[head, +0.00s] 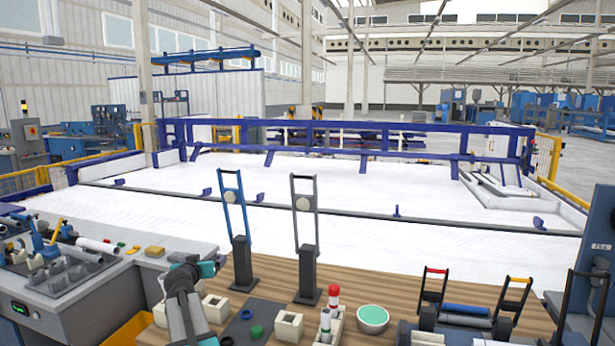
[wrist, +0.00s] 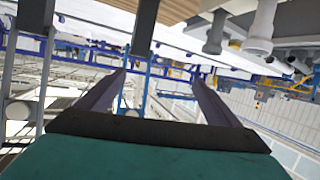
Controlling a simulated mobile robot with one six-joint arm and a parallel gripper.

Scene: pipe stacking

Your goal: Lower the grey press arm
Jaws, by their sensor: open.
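The grey press arm (head: 305,218) stands raised on a dark post (head: 307,268), with a pale disc between its two bars, in the head view. In the wrist view, which looks upside down, it shows at the far left (wrist: 36,58), partly cut off. A similar blue press arm (head: 234,205) stands raised to its left. It shows between my fingers in the wrist view (wrist: 140,80). My gripper (head: 206,268) is at the lower left of both presses, apart from them. Its fingers (wrist: 158,77) are spread and empty. The fingertips are hard to make out in the head view.
A green bowl (head: 373,319), red-and-white pipes (head: 333,295) and pale square blocks (head: 288,326) stand on the wooden table (head: 400,290) in front. Racks with red and orange handles (head: 436,290) stand at the right. A grey workbench (head: 90,285) with tools is at the left.

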